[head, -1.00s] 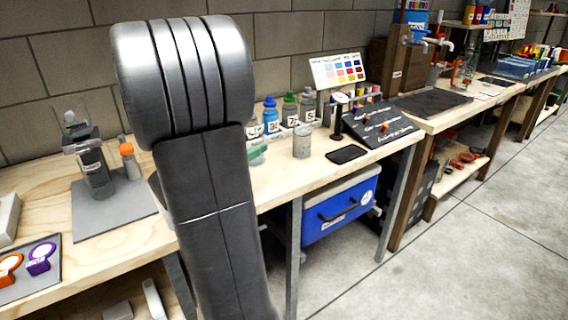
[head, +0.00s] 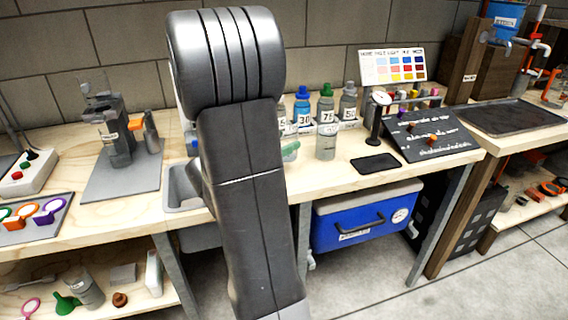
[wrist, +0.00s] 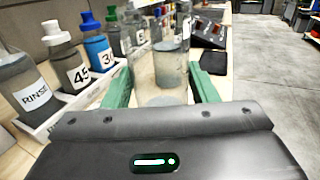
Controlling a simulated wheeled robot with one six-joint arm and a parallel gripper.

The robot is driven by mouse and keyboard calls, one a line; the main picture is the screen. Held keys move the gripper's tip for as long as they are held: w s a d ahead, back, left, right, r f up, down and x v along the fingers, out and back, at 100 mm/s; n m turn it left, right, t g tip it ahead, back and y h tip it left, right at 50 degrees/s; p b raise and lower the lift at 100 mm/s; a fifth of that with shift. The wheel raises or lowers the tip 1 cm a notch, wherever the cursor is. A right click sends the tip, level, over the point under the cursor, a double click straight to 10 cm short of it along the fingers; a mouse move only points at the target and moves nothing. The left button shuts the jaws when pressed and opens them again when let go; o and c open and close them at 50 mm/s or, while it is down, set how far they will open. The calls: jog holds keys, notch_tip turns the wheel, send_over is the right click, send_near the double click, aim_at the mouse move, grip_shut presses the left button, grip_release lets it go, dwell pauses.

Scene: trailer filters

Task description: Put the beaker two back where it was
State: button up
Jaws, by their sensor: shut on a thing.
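In the wrist view the green fingers of my gripper (wrist: 162,88) are closed on the sides of a clear beaker (wrist: 161,98) with a greyish layer at its bottom. A second beaker (wrist: 172,62), with cloudy grey contents, stands just beyond it. One standing beaker (head: 326,143) shows on the bench in the head view, right of my arm. My gripper (head: 290,151) is mostly hidden there behind my arm; only a bit of green shows. I cannot read which beaker carries which number.
A white rack of labelled bottles (wrist: 75,65) is close on the left of my gripper. A black pad (head: 376,163), a round-headed stand (head: 376,118) and a dark sloped board (head: 432,134) are to the right. A sink (head: 184,188) is left of my arm.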

jog(key=shift+f+b, duration=0.55)
jog(key=shift+f, duration=1.75)
jog(key=shift+f, duration=0.2)
jog(key=o, duration=1.2)
jog(key=shift+r, duration=0.2)
jog(key=shift+s+a, duration=0.1)
jog(key=shift+s, duration=0.05)
jog(key=p+v, duration=0.1)
jog(key=v, duration=1)
jog(key=shift+s+a, duration=0.25)
